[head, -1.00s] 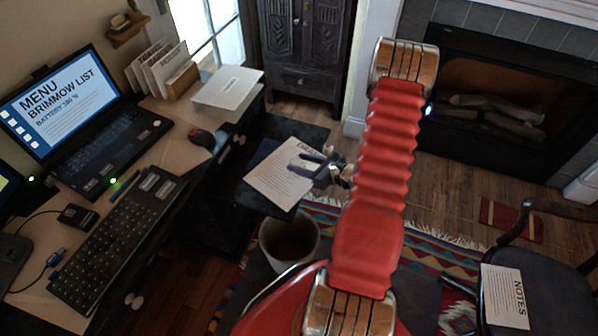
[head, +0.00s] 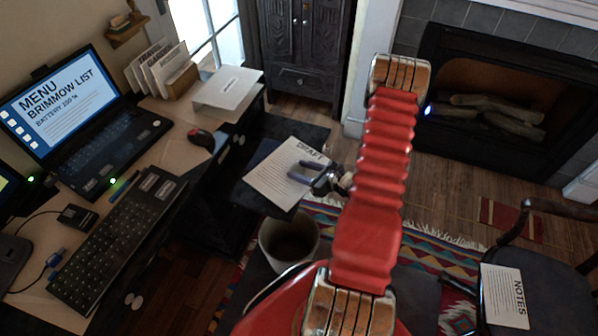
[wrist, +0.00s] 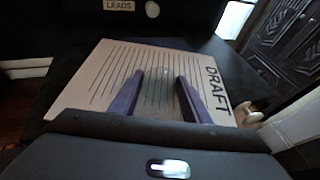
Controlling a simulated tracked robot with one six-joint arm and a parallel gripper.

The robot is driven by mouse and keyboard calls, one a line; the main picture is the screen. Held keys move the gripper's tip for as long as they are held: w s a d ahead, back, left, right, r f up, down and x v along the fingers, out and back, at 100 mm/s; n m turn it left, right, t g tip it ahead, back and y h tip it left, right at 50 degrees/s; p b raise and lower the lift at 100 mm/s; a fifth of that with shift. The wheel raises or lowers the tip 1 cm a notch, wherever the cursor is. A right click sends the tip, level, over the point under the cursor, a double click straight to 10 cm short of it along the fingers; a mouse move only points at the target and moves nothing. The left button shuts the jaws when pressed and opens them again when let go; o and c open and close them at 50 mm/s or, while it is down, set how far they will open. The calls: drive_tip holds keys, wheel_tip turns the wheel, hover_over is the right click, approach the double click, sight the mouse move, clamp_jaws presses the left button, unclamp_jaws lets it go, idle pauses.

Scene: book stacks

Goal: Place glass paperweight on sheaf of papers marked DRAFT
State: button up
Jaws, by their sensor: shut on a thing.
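The sheaf of papers marked DRAFT (head: 270,178) lies on a dark surface beyond the desk's end. It also fills the middle of the wrist view (wrist: 90,85), its word DRAFT at the right. My gripper (head: 297,172) is over the sheaf, its two purple fingers apart around the clear glass paperweight. In the wrist view the paperweight (wrist: 160,88) shows faintly between the fingertips, with the printed lines visible through it. I cannot tell whether it touches the paper.
A desk with a laptop (head: 85,125), keyboard (head: 117,238) and red mouse (head: 200,139) stands at left. A bin (head: 289,243) is below the sheaf. A chair (head: 550,290) holding NOTES papers is at right. A LEADS label (wrist: 118,5) shows beyond the sheaf.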

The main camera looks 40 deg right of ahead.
drive_tip(key=o, duration=1.2)
drive_tip(key=shift+f, duration=0.1)
drive_tip(key=v, duration=1.2)
